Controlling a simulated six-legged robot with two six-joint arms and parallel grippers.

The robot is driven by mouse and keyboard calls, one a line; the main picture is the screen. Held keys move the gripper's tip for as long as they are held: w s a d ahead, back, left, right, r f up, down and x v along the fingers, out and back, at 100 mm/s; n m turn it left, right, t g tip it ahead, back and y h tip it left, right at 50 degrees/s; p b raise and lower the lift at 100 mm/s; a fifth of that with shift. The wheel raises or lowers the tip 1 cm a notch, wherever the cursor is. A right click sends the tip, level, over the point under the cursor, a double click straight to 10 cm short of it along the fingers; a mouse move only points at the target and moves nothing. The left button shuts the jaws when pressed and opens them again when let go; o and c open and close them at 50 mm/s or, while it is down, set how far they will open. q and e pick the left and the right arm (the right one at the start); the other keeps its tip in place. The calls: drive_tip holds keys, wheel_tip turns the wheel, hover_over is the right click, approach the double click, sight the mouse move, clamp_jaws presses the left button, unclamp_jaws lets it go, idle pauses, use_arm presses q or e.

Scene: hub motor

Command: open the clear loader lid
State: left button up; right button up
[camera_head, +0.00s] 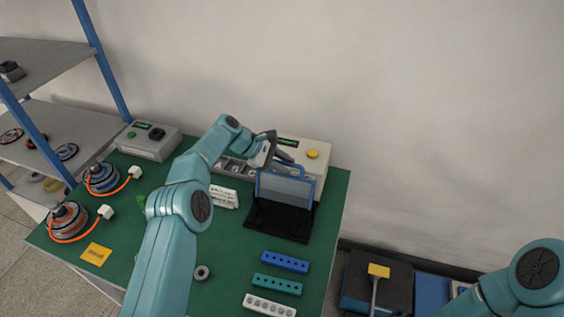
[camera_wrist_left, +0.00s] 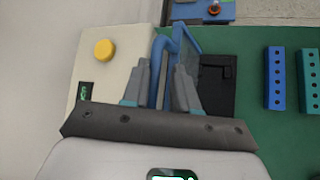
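The loader has a black base (camera_head: 278,220) on the green table and a clear lid (camera_head: 286,189) in a blue frame. The lid stands up steeply at the base's back edge. In the left wrist view the lid's blue frame (camera_wrist_left: 158,72) shows edge-on, with the dark base (camera_wrist_left: 218,85) to its right. My left gripper (camera_head: 280,158) is at the top of the lid. In the wrist view its two fingers (camera_wrist_left: 162,85) are apart, one on each side of the blue frame, with a visible gap. My right gripper is out of view; only my right arm shows.
A cream machine (camera_head: 310,155) with a yellow button stands behind the loader. Blue (camera_head: 285,262), teal (camera_head: 277,285) and white (camera_head: 269,306) hole blocks lie in front. A white part (camera_head: 224,197) is left of the loader. Two motors with orange cables stand at the left.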

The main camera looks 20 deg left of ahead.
use_arm(q)
drive_tip(key=v, duration=1.6)
drive_tip(key=shift+a, duration=0.2)
drive_tip(key=shift+o, duration=1.4)
drive_tip(key=shift+r, duration=0.1)
